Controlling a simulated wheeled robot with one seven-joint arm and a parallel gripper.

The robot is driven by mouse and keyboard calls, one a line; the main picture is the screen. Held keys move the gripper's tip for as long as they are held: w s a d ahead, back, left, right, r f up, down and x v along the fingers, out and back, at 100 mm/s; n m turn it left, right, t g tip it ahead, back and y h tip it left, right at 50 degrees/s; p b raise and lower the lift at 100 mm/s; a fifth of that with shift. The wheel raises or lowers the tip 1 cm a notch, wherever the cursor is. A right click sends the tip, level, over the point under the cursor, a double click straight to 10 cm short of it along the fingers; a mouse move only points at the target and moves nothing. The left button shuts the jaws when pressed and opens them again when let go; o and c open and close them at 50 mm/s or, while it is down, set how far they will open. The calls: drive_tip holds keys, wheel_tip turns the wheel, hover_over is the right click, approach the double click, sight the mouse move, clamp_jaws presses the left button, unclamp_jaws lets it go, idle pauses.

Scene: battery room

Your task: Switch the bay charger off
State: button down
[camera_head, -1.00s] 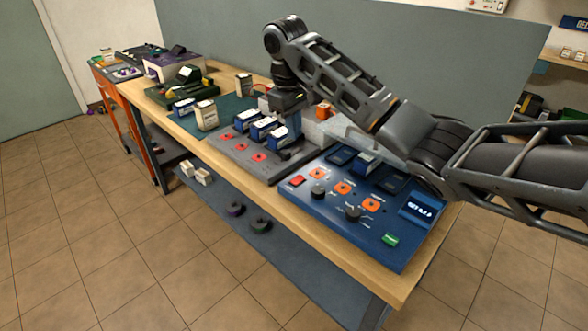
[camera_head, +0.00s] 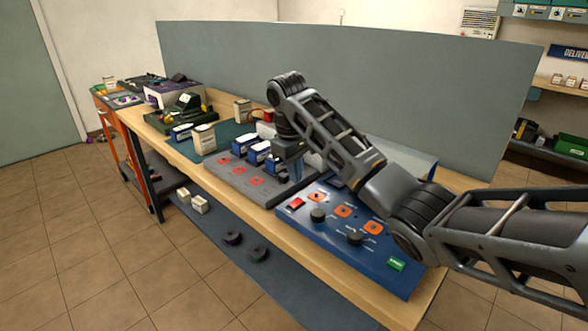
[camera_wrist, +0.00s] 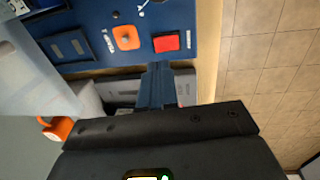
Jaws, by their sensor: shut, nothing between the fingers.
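The blue charger panel (camera_head: 400,276) lies on the front right of the bench. It has a red rocker switch (camera_head: 296,204) at its left corner, orange buttons (camera_head: 343,211), dark knobs (camera_head: 355,237) and a green button (camera_head: 397,263). The switch also shows in the wrist view (camera_wrist: 166,43), beside an orange button (camera_wrist: 127,37). My gripper (camera_head: 295,178) is shut and empty, pointing down just behind the red switch, over the grey unit's right end. In the wrist view its fingertips (camera_wrist: 157,72) are near the switch, apparently not touching. My arm hides the charger's display.
A grey unit (camera_head: 232,181) with blue-and-white batteries and red marks stands left of the charger. A cream carton (camera_head: 204,139) and a green device (camera_head: 183,122) are farther left. A tall grey partition (camera_head: 350,75) backs the bench.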

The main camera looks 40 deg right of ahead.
sight(298, 200)
drive_tip(key=f, duration=0.6)
drive_tip(key=shift+d+f, duration=0.25)
drive_tip(key=shift+d, duration=0.15)
